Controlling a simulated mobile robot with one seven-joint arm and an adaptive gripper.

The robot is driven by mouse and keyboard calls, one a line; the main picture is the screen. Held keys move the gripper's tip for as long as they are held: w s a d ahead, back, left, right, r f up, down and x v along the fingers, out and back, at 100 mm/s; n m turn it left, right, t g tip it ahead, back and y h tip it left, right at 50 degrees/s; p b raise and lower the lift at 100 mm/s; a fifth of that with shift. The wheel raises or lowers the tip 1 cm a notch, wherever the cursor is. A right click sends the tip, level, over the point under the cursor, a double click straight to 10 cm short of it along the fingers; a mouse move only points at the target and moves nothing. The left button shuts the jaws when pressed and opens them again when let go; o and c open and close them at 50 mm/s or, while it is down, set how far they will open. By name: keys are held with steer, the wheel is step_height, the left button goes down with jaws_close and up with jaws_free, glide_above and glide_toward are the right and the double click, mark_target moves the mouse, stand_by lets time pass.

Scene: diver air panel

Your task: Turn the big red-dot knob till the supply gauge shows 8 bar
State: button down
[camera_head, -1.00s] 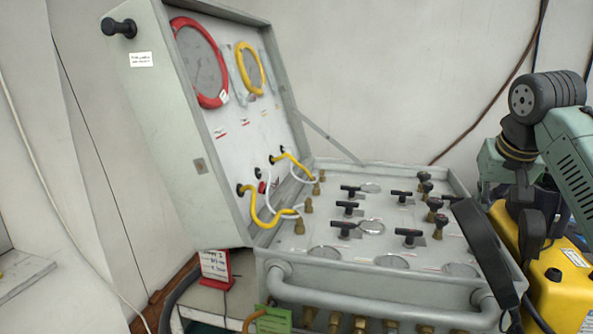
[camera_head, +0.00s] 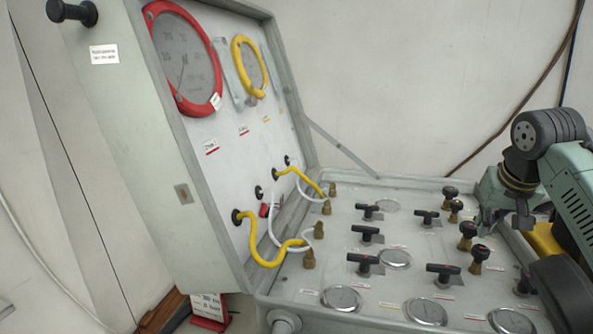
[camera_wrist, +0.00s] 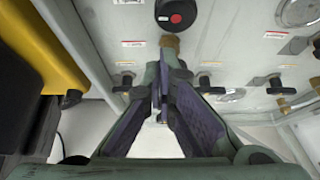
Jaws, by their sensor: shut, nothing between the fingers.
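A black round knob with a red dot (camera_wrist: 176,14) is at the top of the wrist view, on the pale panel. My gripper (camera_wrist: 160,92) is shut and empty, its fingertips just below that knob in the picture with a gap between. In the head view my gripper (camera_head: 490,222) is at the panel's right side, near several black knobs (camera_head: 468,234); I cannot tell which has the red dot. Two large gauges are in the lid, one red-rimmed (camera_head: 190,62) and one yellow-rimmed (camera_head: 249,64). Their labels and readings are too blurred to read, so I cannot tell which is supply.
The open grey case (camera_head: 160,170) holds several black T-handles (camera_head: 365,263) and small round gauges (camera_head: 341,299) on its panel. Yellow hoses (camera_head: 262,255) run from lid to panel. A yellow object (camera_wrist: 30,45) stands at the left in the wrist view.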

steer(key=shift+s+f, duration=0.25)
steer(key=shift+f, duration=0.5)
steer(key=shift+w+f, duration=0.1)
steer(key=shift+w, duration=0.35)
steer(key=shift+a, duration=0.2)
